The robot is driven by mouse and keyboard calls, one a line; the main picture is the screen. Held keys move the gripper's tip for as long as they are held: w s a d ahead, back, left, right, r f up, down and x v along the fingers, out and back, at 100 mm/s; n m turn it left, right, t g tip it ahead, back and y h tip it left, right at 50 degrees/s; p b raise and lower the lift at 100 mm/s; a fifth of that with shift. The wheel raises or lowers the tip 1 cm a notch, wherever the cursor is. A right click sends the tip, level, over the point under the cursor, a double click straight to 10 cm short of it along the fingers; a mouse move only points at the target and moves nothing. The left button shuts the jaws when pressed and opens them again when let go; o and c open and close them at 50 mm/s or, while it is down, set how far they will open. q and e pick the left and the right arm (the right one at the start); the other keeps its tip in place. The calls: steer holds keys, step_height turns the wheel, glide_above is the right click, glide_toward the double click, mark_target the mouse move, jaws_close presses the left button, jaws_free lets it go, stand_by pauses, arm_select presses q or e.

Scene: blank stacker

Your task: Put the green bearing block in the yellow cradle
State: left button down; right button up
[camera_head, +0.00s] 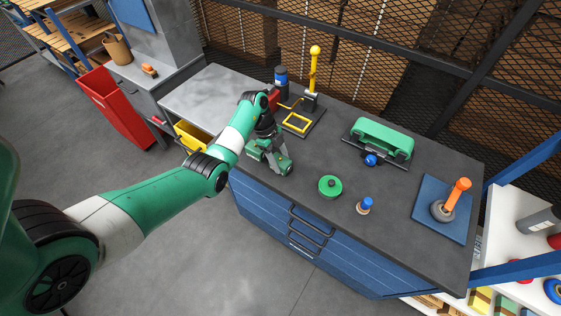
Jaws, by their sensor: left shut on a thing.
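My left gripper (269,146) reaches over the dark bench top from the left and points down near its front left part. It is shut on a small green block (256,152), which looks like the green bearing block; the gripper hides part of it. The yellow cradle (297,123) is a square yellow frame on a dark base plate, just behind and to the right of the gripper. A yellow-topped post (314,67) stands at the back of that plate. The cradle looks empty. My right gripper is not in view.
A green round part (330,187) and a small blue-topped piece (364,205) are at the front. A long green housing (384,136) stands at the back right. An orange-handled tool (458,191) is on a blue mat (428,207). A dark blue-banded bottle (281,81) is behind the cradle.

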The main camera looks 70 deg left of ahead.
mark_target(284, 162)
arm_select(q)
step_height(284, 162, up, 4)
steer(key=shift+f+p, duration=0.1)
steer(key=shift+p, duration=0.9)
steer(key=s+d+r+p, duration=0.8)
steer(key=d+r+p, duration=0.1)
steer(key=p, duration=0.6)
steer(key=shift+s+d, duration=0.4)
steer(key=shift+d, duration=0.5)
